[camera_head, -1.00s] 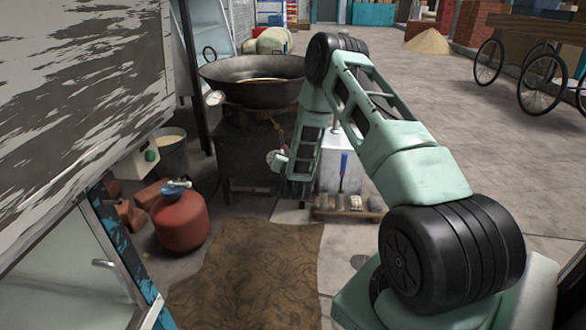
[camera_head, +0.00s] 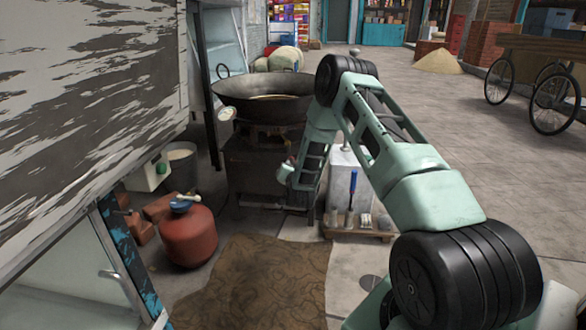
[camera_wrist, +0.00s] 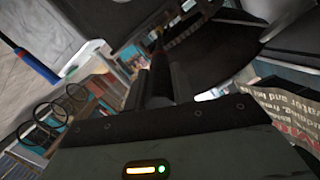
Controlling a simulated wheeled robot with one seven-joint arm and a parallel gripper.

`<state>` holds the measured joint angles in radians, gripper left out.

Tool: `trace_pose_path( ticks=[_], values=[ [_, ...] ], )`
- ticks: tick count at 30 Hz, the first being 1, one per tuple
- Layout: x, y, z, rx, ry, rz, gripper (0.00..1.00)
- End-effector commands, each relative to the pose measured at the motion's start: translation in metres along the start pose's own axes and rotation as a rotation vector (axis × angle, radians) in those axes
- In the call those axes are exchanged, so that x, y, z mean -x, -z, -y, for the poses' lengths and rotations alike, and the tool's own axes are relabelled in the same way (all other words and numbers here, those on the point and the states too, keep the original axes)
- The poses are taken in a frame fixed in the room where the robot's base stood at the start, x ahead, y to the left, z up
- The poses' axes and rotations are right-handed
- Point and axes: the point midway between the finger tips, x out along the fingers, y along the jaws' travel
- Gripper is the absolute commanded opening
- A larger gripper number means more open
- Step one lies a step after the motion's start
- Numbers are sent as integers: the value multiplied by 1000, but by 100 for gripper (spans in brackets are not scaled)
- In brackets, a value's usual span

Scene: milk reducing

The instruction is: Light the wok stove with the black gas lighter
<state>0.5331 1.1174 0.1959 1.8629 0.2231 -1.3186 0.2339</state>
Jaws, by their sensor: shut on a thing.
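The wok stove (camera_head: 262,168) is a dark boxy burner stand with a wide black wok (camera_head: 262,102) on top, holding yellowish liquid. No flame is clear under the wok. My gripper (camera_wrist: 156,90) is at the stove's right side, below the wok rim; in the head view my forearm hides its fingers. In the wrist view the fingers are shut on a slim dark thing, the black gas lighter (camera_wrist: 160,68), pointing away from the palm toward the dark underside of the wok. Its tip is lost in shadow, so contact with the stove cannot be told.
A red gas cylinder (camera_head: 188,238) and a grey bucket (camera_head: 178,165) stand left of the stove. A white box (camera_head: 345,178), a blue-handled tool (camera_head: 351,190) and a low wooden rack (camera_head: 358,233) are at the right. A brown mat (camera_head: 270,285) lies in front.

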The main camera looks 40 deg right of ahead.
Motion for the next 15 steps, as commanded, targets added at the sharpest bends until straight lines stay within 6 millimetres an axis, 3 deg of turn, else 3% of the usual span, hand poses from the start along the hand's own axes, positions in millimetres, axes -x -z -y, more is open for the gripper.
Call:
trace_pose_path(
  ticks=[15],
  values=[
    [-7,0,2,0,0,-1,2]
  ],
)
